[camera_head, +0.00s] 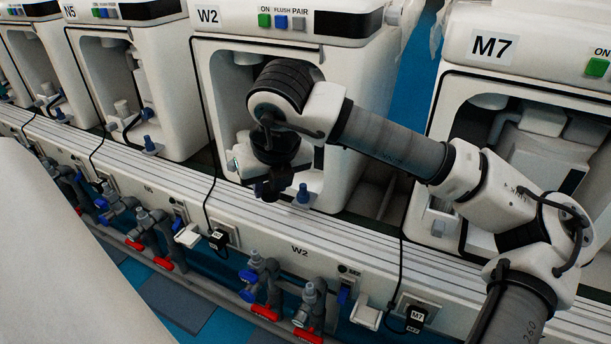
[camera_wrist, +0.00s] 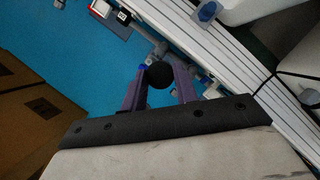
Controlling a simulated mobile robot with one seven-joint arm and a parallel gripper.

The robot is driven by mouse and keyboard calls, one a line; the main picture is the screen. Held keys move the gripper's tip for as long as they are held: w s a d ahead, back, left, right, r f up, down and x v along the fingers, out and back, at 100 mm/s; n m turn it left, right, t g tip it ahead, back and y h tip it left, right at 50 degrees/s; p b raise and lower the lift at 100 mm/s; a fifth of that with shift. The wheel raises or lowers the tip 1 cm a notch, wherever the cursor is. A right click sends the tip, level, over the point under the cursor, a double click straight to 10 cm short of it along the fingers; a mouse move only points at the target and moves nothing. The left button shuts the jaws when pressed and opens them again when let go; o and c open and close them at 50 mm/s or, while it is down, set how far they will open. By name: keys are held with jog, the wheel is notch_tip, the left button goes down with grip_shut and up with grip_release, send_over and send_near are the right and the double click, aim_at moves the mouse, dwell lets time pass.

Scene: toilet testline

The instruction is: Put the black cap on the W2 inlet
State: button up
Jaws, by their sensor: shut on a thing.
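My gripper (camera_head: 270,188) hangs in front of the W2 toilet unit (camera_head: 228,60), near its lower front edge. In the wrist view my gripper (camera_wrist: 159,69) is shut on the round black cap (camera_wrist: 160,76), which sits between the fingertips. In the head view the cap cannot be told from the dark gripper. A blue fitting also shows at the top of the wrist view (camera_wrist: 207,11).
The grey slatted rail (camera_head: 345,250) runs below the units. Below it are valves with blue and red handles (camera_head: 258,275) and a hanging black W2 plug (camera_head: 218,239). The N5 unit (camera_head: 128,70) and M7 unit (camera_head: 545,85) flank W2.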

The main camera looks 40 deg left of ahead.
send_over(302, 184)
jog(key=d, duration=0.1)
jog(key=f, duration=0.2)
jog(key=f+b, duration=0.1)
jog(key=f, duration=0.3)
jog(key=shift+s+f+b, duration=0.35)
jog(key=shift+s, duration=0.05)
jog(key=shift+w+f, duration=0.2)
jog(key=shift+w, duration=0.05)
jog(key=shift+f+b, duration=0.6)
jog(key=o, duration=1)
